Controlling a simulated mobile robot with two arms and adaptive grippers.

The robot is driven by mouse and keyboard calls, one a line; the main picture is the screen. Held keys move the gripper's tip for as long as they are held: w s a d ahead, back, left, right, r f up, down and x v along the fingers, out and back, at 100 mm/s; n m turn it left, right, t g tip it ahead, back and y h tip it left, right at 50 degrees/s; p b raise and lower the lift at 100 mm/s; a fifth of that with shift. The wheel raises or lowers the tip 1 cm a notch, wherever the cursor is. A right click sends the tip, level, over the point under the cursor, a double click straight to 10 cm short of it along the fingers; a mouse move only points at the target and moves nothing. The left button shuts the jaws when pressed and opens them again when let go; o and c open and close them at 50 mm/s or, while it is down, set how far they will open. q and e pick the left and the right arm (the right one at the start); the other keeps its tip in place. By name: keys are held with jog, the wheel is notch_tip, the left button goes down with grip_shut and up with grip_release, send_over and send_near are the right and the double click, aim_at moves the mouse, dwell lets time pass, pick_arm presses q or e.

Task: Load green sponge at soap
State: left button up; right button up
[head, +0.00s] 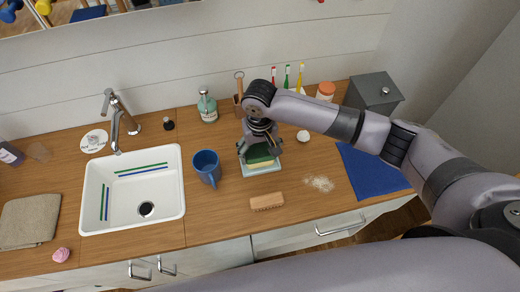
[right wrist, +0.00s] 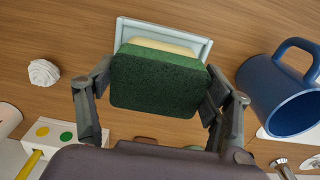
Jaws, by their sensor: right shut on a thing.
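The green sponge (right wrist: 158,82) is between the fingers of my right gripper (right wrist: 155,98), which is shut on it. Its dark green rough face shows in the right wrist view, and it also shows in the head view (head: 259,152). A pale blue-white soap dish (right wrist: 207,48) lies just below and beyond the sponge; its rim also shows in the head view (head: 262,172). A pale yellow strip shows between sponge and dish; I cannot tell if it is soap or the sponge's other layer. Whether sponge and dish touch is unclear. My left gripper is out of view.
A blue mug (head: 207,168) stands left of the dish. A wooden brush (head: 267,202) lies in front, white powder (head: 319,183) to the right. A blue cloth (head: 372,172) lies further right. A small white swirl (right wrist: 43,72) sits nearby. The sink (head: 132,190) is at left.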

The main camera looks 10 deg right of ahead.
aim_at(260, 151)
jog(key=shift+f, duration=0.5)
dwell(0.4)
jog(key=shift+s+f+p, duration=0.15)
jog(key=shift+p, duration=0.25)
dwell(2.1)
notch_tip(260, 151, up, 5)
jog(key=p, duration=0.6)
jog(key=shift+r+p, duration=0.55)
jog(key=shift+r, duration=0.55)
